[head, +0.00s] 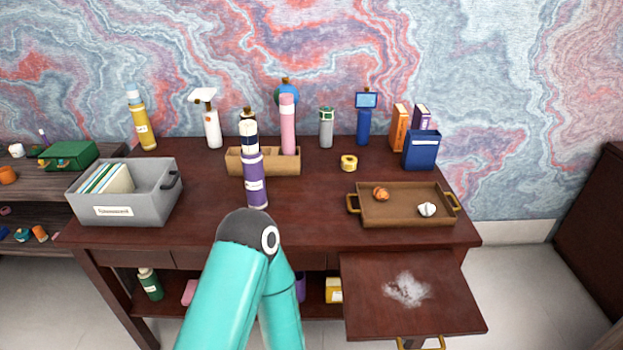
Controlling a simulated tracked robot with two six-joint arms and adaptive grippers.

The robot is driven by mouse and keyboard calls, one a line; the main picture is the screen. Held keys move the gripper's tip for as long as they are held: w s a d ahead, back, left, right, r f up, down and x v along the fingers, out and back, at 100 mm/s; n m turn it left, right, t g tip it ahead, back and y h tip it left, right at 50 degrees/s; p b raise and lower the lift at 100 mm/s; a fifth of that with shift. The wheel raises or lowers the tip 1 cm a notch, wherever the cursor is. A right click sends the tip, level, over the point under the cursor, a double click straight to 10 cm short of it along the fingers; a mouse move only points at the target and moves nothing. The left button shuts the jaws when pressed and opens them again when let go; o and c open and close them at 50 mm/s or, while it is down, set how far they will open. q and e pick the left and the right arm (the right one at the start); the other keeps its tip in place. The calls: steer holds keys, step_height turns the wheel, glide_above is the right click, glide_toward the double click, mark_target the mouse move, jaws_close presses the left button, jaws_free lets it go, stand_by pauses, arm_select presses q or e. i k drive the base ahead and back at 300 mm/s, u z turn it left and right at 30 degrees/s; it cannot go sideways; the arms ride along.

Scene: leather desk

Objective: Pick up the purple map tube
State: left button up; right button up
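The purple map tube (256,189) stands upright on the desk in the head view, left of the middle and in front of a wooden holder (275,163). It has a pale label on its side. A cream-and-navy part shows directly above it; I cannot tell if this belongs to the tube or to a thing behind it. A teal arm of mine with a dark joint rises from the bottom, just below the tube in the picture. Neither of my grippers shows.
A pink tube (288,126) stands at the wooden holder. A grey file box (151,206) is at the left. A brown tray (392,217) with two small objects is at the right. A yellow tape roll (349,163) lies between. An open drawer or shelf (430,311) juts out front right.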

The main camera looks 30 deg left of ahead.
mark_target(253, 170)
steer(key=u, duration=0.85)
steer(key=i, duration=0.1)
steer(key=z, duration=1.4)
steer(key=k, duration=1.55)
steer(key=u, duration=0.65)
steer(key=i, duration=0.9)
steer(key=u, duration=0.05)
